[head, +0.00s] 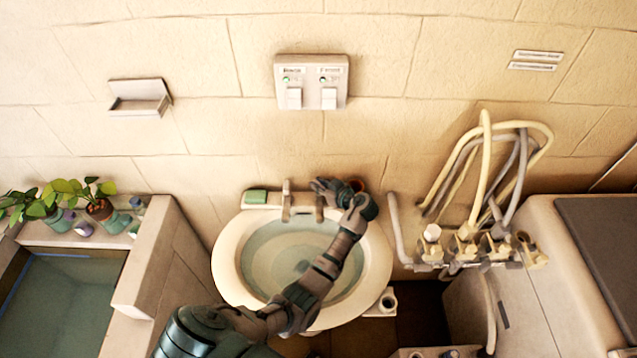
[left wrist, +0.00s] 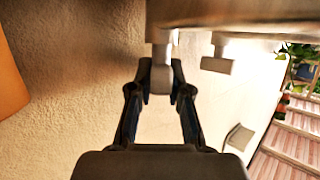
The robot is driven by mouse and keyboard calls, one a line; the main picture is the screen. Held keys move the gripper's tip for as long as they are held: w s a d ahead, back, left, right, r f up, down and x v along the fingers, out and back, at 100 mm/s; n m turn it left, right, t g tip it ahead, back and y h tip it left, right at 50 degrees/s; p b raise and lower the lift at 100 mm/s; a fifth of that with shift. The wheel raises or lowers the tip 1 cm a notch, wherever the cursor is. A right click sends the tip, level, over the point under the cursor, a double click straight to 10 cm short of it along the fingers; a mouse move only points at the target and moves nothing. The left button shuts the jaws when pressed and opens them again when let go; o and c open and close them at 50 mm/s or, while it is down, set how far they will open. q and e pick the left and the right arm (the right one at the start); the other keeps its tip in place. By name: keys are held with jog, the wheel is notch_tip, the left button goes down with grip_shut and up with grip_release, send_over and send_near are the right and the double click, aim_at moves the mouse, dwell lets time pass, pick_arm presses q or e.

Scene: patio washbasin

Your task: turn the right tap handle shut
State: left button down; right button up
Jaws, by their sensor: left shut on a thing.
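The white washbasin (head: 228,262) stands against the wall with water in its bowl. Its right tap handle (head: 319,207) is at the back rim, partly covered by my left gripper (head: 322,188). In the left wrist view, the right tap handle (left wrist: 161,78) sits between the fingertips of my left gripper (left wrist: 160,88), which is shut on it. The left tap handle (head: 286,197) stands free beside it and also shows in the left wrist view (left wrist: 216,62). My left arm crosses over the bowl. My right gripper is not in view.
A green soap bar (head: 256,196) lies on the basin's back left rim. A switch panel (head: 311,82) is on the wall above. Valves with hoses (head: 470,245) stand to the right. A wall-mounted soap dish (head: 139,97) and plants (head: 100,208) are at the left.

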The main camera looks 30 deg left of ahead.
pick_arm(q)
jog(key=shift+d+r+m+t+h+p, duration=0.15)
jog(key=shift+m+t+h+p, duration=0.35)
jog(key=shift+m+t, duration=0.45)
jog(key=shift+m+t+h+p, duration=0.5)
jog(key=shift+m+t+p, duration=0.15)
jog(key=shift+m+t, duration=0.25)
jog(key=m+t+h+p, duration=0.2)
jog(key=m, duration=0.1)
jog(key=shift+p, duration=0.3)
jog(key=shift+m+t+h+p, duration=0.75)
jog(key=shift+m+h+p, duration=0.1)
jog(key=shift+h, duration=0.05)
jog(key=c, duration=1.1)
grip_release()
